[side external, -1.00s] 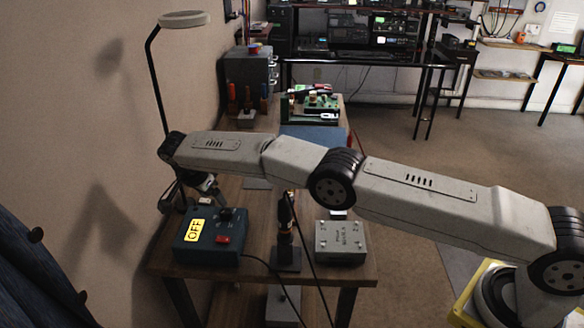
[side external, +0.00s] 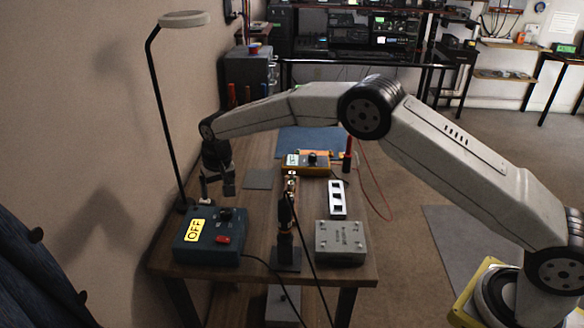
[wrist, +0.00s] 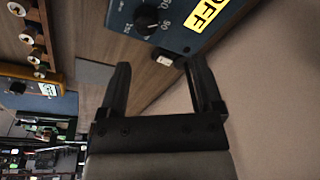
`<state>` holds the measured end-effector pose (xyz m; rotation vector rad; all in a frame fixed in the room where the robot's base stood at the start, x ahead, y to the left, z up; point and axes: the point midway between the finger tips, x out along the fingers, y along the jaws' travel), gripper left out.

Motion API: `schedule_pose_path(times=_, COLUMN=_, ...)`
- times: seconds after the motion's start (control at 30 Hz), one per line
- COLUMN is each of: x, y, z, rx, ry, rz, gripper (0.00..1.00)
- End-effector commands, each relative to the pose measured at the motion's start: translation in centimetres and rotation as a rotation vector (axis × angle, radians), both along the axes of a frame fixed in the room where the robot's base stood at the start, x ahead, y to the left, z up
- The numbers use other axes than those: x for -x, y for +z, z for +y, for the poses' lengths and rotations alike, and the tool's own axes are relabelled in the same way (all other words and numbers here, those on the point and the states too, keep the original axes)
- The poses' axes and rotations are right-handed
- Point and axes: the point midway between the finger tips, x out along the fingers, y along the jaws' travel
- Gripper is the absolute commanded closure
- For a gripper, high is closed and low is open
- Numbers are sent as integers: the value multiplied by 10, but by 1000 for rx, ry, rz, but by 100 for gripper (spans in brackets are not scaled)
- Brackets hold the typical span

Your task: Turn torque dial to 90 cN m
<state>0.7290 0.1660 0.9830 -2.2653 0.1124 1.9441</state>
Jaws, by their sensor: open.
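A blue-green box (side external: 207,250) with a yellow OFF label and a red switch stands at the table's near left. Its black dial knob (side external: 226,215) is on the top near the far edge.
A lamp (side external: 184,19) stands on the left. An orange-edged meter (side external: 305,168), a white switch strip (side external: 337,199), an upright black tool on a stand (side external: 286,235) and a grey metal box (side external: 341,243) are to the right. A wall is close on the left.

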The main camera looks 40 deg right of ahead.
Motion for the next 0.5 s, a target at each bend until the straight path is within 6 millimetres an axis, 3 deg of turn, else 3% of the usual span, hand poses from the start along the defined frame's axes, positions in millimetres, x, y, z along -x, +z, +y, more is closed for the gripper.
schedule_pose_path(times=0.5, x=21, y=18, z=-27, rx=-24, ry=519, rz=-173, gripper=16)
